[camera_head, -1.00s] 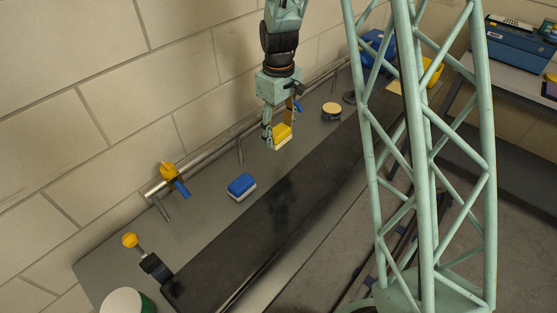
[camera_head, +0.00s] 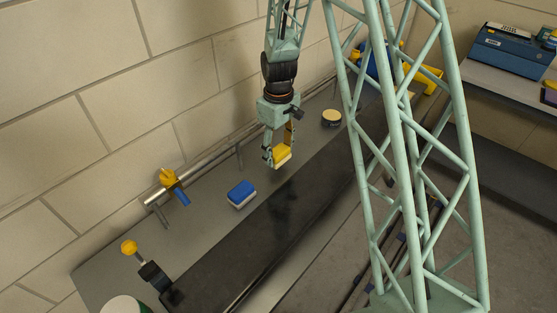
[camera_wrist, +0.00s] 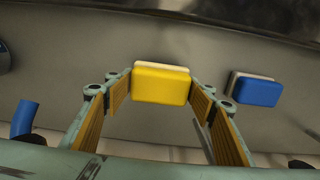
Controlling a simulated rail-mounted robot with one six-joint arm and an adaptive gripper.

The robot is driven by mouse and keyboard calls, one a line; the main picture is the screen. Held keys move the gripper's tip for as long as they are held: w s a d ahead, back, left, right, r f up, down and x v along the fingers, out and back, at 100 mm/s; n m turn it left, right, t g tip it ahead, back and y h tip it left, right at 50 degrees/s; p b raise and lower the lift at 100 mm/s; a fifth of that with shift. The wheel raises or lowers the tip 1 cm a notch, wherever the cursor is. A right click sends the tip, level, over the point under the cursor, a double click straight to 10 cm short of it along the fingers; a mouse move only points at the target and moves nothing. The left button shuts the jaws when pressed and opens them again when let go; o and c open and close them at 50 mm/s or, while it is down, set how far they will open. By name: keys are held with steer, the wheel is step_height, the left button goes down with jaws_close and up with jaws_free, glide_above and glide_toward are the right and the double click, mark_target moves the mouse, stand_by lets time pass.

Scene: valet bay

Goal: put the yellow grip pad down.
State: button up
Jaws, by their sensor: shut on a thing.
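The yellow grip pad (camera_head: 282,154), with a pale layer on one face, is between the fingers of my gripper (camera_head: 278,158). My gripper is shut on it and points down over the grey bench (camera_head: 213,221). In the wrist view the yellow pad (camera_wrist: 161,84) sits between the two fingertips (camera_wrist: 161,90). Whether its underside touches the bench cannot be told. A blue pad (camera_head: 241,192) with a pale layer lies on the bench, left of and nearer than the gripper; in the wrist view it shows at the right (camera_wrist: 256,90).
A metal rail with a yellow and blue valve (camera_head: 170,178) runs along the wall. A yellow knob (camera_head: 129,247) stands at the near left. A round tin (camera_head: 331,117) is behind the gripper. A long black strip (camera_head: 285,205) runs along the bench. Bare bench lies between the pads.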

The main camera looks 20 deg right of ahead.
mark_target(278, 150)
stand_by(0.3)
steer(key=shift+f, duration=1.9)
steer(key=shift+f, duration=0.2)
steer(key=o, duration=0.8)
steer(key=shift+r, duration=0.2)
step_height(278, 150, up, 11)
steer(key=shift+f, duration=0.15)
steer(key=shift+r, duration=0.65)
steer(key=shift+r, duration=0.15)
